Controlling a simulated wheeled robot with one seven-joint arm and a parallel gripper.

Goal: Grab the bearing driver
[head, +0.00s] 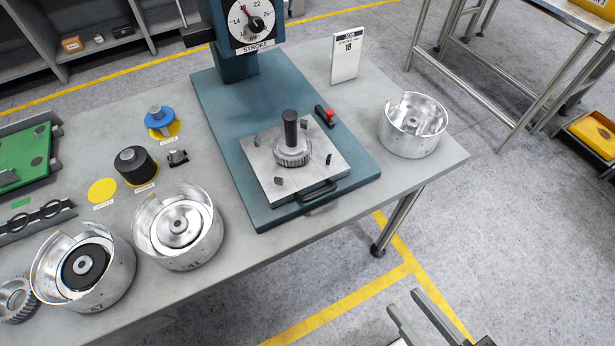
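Three tool-like pieces are in the head view, and their labels are too small to read, so I cannot tell which is the bearing driver. A blue disc with a metal knob (158,118) stands on a yellow spot. A black cylinder with a metal top (135,165) stands upright on another yellow spot. A dark upright rod in a silver toothed base (291,150) stands on the press's metal plate. My gripper (403,301) is at the lower right, over the floor beyond the table's front edge. Its two grey fingers are apart with nothing between them.
The press (239,72) with its dial and blue base stands mid-table. Cut-open metal housings (180,228) stand along the front edge, another (413,126) at the right. An empty yellow spot (102,191) lies beside the black cylinder. A job card (347,57) stands behind the plate.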

